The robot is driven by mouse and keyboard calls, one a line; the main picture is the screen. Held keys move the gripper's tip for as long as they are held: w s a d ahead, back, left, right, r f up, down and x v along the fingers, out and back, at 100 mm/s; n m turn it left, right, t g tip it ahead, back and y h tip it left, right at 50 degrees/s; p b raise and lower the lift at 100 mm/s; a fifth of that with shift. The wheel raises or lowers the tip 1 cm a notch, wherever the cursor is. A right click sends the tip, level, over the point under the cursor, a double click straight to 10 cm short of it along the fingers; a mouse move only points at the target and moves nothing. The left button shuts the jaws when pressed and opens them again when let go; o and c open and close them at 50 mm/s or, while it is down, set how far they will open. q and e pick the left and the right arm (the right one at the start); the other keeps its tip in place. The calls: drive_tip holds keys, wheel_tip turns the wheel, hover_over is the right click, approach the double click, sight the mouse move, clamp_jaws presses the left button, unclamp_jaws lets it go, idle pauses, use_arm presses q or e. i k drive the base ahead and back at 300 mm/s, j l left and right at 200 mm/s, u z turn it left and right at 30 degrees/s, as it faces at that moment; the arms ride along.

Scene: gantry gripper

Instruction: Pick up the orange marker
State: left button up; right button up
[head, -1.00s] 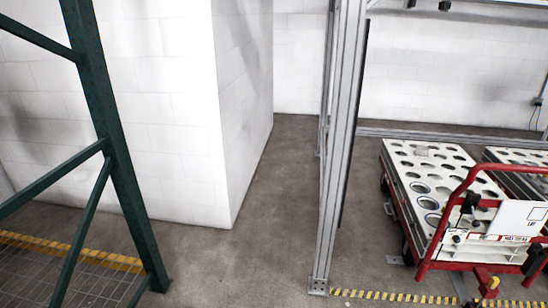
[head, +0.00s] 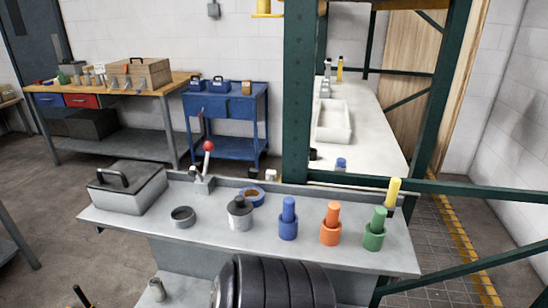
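The orange marker (head: 333,213) stands upright in an orange cup-like holder (head: 331,235) on a grey metal bench (head: 268,258). It is between a blue marker (head: 289,208) in a blue holder on its left and a green marker (head: 379,219) in a green holder on its right. A yellow marker (head: 393,190) stands behind the green one, near the bench's right end. Neither of my grippers is in view.
A grey box with a black handle (head: 130,192), a dark ring (head: 183,216), a small canister (head: 240,215) and a red-knobbed lever (head: 207,160) occupy the bench's left part. A large black ribbed cylinder (head: 285,283) is in front. A green rack post (head: 298,100) rises behind.

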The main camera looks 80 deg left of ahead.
sight(333, 211)
drive_tip(key=u, duration=2.15)
